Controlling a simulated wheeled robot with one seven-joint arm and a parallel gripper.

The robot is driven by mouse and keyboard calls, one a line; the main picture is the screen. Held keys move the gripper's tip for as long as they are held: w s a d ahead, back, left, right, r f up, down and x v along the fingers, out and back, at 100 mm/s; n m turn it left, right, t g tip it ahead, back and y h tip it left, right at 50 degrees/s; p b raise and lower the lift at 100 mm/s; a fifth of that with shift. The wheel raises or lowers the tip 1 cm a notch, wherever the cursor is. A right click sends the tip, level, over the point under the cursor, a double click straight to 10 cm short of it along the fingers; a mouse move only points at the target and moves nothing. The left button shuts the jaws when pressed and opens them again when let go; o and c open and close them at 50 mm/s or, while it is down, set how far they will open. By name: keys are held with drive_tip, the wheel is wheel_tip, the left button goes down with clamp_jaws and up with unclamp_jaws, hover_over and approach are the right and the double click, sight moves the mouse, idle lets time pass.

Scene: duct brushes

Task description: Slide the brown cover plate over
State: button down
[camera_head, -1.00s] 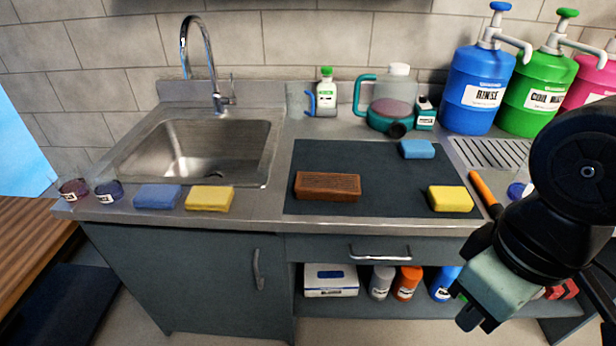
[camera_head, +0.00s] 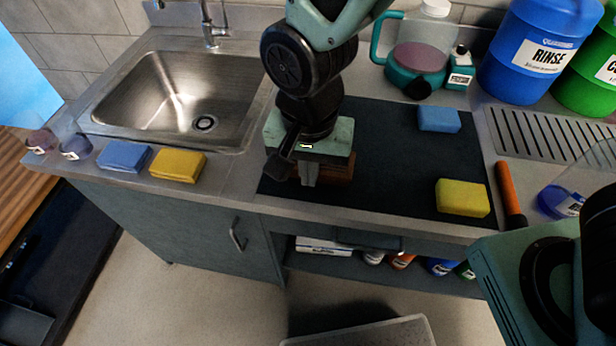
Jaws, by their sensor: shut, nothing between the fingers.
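The brown cover plate (camera_head: 341,168) is a brown block on the dark mat (camera_head: 385,190), near the mat's left front. Only its right part shows in the head view; my gripper hides the rest. My gripper (camera_head: 309,177) is over the plate's left part, pointing down, with its fingers shut and nothing between them. I cannot tell whether the fingertips touch the plate.
A yellow sponge (camera_head: 462,198) and a blue sponge (camera_head: 438,119) lie on the mat to the right. The steel sink (camera_head: 180,95) is at left, with a blue sponge (camera_head: 124,156) and a yellow sponge (camera_head: 178,165) in front. A teal jug (camera_head: 415,70) stands behind.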

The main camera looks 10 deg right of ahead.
sight(314, 190)
drive_tip(key=f, duration=0.8)
drive_tip(key=shift+w+d+f, duration=0.25)
drive_tip(key=shift+w+d+p, duration=0.2)
drive_tip(key=shift+w+p, duration=0.05)
drive_tip(key=shift+w, duration=0.35)
drive_tip(key=shift+w+d+p, duration=0.15)
drive_tip(key=shift+w+p, duration=0.05)
drive_tip(key=shift+w, duration=0.35)
drive_tip(key=shift+w+d, duration=0.2)
drive_tip(key=shift+w, duration=0.55)
drive_tip(key=w+d, duration=0.2)
drive_tip(key=w, duration=0.4)
drive_tip(key=w+d, duration=0.2)
drive_tip(key=w, duration=0.4)
drive_tip(key=w+d, duration=0.2)
drive_tip(key=w, duration=0.5)
drive_tip(key=shift+d+p, duration=0.2)
drive_tip(key=shift+p, duration=0.2)
